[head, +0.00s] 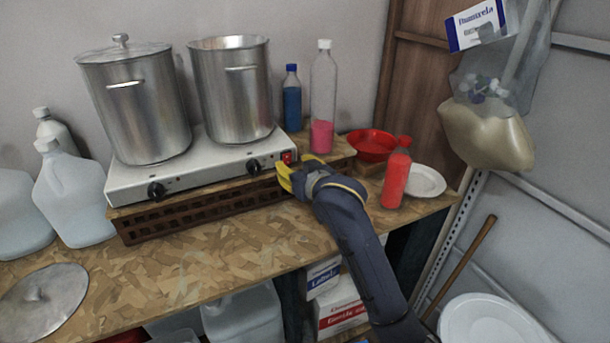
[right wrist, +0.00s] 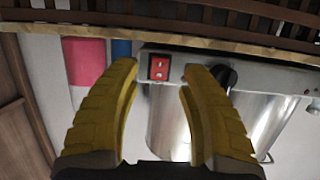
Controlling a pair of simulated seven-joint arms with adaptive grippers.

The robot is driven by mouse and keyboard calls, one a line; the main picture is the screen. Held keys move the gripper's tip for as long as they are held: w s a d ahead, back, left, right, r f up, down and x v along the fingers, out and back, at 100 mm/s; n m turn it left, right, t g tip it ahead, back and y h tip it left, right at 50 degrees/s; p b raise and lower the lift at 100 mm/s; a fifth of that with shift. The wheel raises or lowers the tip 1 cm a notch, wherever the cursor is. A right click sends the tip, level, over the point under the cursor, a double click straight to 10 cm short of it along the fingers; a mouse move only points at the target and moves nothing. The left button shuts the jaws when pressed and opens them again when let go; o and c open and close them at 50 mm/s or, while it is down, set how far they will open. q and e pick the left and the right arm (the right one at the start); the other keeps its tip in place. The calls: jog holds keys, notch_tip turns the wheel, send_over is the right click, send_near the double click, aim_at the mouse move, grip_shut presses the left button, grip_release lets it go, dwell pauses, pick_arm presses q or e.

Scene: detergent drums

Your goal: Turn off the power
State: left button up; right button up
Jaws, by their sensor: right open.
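The red power switch (head: 287,157) sits at the right end of the front face of a white two-burner hot plate (head: 205,180). In the right wrist view the red switch (right wrist: 158,68) shows between my finger tips, in a view that is upside down. My right gripper (head: 283,176) is open, its yellow fingers just in front of and below the switch. The same gripper (right wrist: 158,75) has nothing between its fingers but the view of the switch; I cannot tell whether they touch the panel. Two black knobs (head: 157,191) are on the same face. My left gripper is out of view.
Two steel pots (head: 140,110) stand on the hot plate, which rests on a brown slatted crate (head: 200,211). A red bottle (head: 397,178), red bowl (head: 371,143) and white plate (head: 428,180) are right of my gripper. Clear jugs (head: 75,198) stand left; the front board is mostly clear.

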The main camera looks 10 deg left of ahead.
jog(key=v, duration=0.8)
jog(key=shift+s+d, duration=0.1)
